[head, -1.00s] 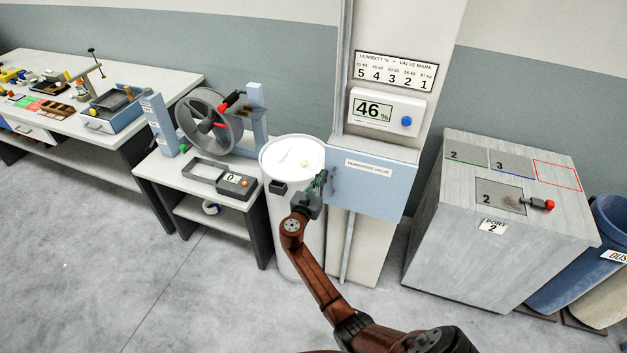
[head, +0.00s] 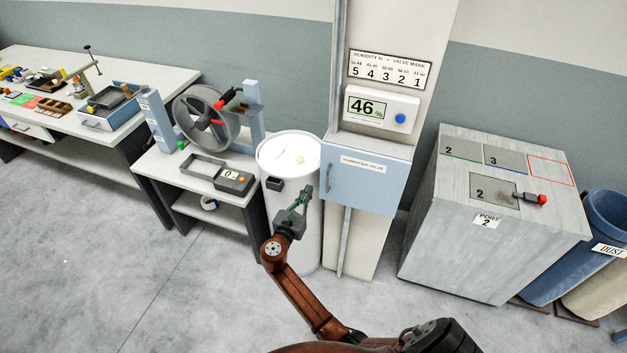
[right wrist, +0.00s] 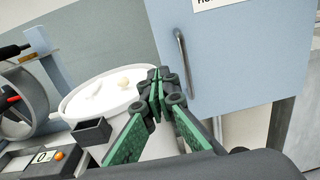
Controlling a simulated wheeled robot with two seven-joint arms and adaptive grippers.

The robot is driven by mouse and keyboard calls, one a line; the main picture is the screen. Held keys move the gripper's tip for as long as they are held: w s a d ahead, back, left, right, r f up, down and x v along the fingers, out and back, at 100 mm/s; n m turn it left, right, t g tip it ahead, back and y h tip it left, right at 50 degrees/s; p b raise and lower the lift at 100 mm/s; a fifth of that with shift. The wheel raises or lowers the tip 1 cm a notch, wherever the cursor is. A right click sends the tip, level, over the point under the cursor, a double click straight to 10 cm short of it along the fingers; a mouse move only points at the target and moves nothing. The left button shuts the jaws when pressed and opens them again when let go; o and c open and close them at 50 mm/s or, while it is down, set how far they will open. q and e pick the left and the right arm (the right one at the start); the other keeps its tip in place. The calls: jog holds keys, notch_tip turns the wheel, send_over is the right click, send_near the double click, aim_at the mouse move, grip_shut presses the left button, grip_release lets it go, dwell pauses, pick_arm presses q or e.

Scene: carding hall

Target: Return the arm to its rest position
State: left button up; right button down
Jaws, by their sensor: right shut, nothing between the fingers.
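My right gripper (head: 303,194) is shut and empty, in front of the white drum and below the left side of the humidifier valve cabinet. In the right wrist view its green fingers (right wrist: 157,95) meet at the tips, apart from the cabinet handle. My brown right arm (head: 300,298) reaches up from the bottom of the head view. The blue humidifier valve door (head: 368,186) is closed, with a grey handle (right wrist: 184,62) on its left side. My left gripper is not in view.
A white drum (head: 309,235) stands behind my gripper. A small table with a wheel (head: 204,118) is to its left. A grey cabinet marked PORT 2 (head: 480,250) and a blue bin (head: 570,265) stand at right. Open floor (head: 90,270) lies at front left.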

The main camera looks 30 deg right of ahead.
jog(key=s+a+f+m+g+y, duration=0.1)
jog(key=s+f+m+y, duration=0.2)
jog(key=f, duration=0.9)
jog(key=s+a+f+g+y, duration=0.15)
jog(key=s+f, duration=0.35)
jog(key=f, duration=0.8)
jog(key=s+a+f+m+g+y, duration=0.15)
jog(key=s+f+y, duration=0.25)
jog(key=f, duration=0.8)
jog(key=s+a+f+m+g+y, duration=0.2)
jog(key=s+f+m, duration=0.5)
jog(key=s+f, duration=1.1)
jog(key=s+f+m+g+y, duration=0.1)
jog(key=s+f+m, duration=0.2)
jog(key=s, duration=0.7)
jog(key=s+f+m+g+y, duration=0.1)
jog(key=s+f+m, duration=0.3)
jog(key=s, duration=0.7)
jog(key=s+d+f+m+g+y, duration=0.1)
jog(key=s+m, duration=0.4)
jog(key=s, duration=0.6)
notch_tip(320, 180, down, 3)
jog(key=shift+r+g+y, duration=0.2)
jog(key=shift+g+y, duration=0.1)
jog(key=shift+y, duration=0.25)
